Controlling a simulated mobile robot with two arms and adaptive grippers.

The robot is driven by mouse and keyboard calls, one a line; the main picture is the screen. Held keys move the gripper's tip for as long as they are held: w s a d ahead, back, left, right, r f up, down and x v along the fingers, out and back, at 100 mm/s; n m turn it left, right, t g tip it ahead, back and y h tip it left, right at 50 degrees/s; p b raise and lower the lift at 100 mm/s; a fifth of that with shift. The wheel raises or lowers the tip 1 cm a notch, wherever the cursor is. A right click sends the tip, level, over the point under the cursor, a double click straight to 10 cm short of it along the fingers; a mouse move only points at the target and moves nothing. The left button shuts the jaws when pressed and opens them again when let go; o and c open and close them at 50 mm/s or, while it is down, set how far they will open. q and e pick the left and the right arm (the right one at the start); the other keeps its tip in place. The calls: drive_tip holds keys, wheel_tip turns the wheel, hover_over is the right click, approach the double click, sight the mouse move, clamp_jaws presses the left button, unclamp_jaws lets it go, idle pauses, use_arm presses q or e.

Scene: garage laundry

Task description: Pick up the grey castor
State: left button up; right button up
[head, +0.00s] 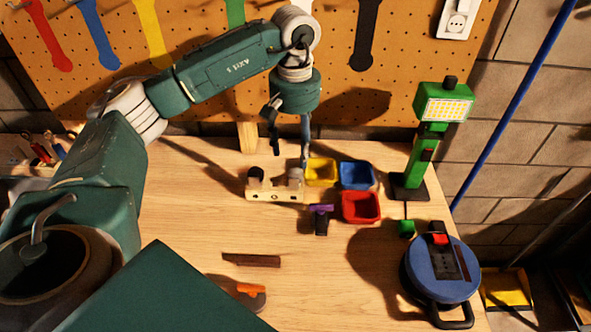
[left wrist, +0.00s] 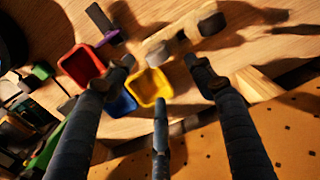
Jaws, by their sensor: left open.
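A light wooden block (head: 273,194) stands on the bench with two small wheel-like pieces on it. The one at its right end looks grey and seems to be the grey castor (head: 295,173); it also shows in the left wrist view (left wrist: 163,52). A darker one (head: 254,172) sits at the left end. My left gripper (head: 290,154) points down just above and behind the block, its fingers (left wrist: 160,74) spread and empty. One finger partly crosses the castor's end in the head view. Contact cannot be told. My right gripper is not in view.
Yellow (head: 321,170), blue (head: 357,174) and red (head: 361,207) bins stand close right. A purple-topped black clamp (head: 320,220) lies in front. A green work lamp (head: 433,140) and blue cable reel (head: 440,272) are further right. The pegboard (head: 340,90) rises behind.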

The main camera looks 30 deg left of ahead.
sight(296, 170)
use_arm(q)
drive_tip(key=shift+s+f, duration=0.2)
drive_tip(key=shift+f, duration=0.8)
drive_tip(key=shift+w+f+p, duration=0.1)
drive_tip(key=shift+f+p, duration=0.2)
drive_tip(key=f+p, duration=0.2)
drive_tip(key=f, duration=0.2)
drive_tip(key=shift+d+f+p, duration=0.2)
drive_tip(key=shift+p, duration=0.15)
drive_tip(key=shift+f, duration=0.45)
drive_tip(key=c, duration=1.3)
clamp_jaws()
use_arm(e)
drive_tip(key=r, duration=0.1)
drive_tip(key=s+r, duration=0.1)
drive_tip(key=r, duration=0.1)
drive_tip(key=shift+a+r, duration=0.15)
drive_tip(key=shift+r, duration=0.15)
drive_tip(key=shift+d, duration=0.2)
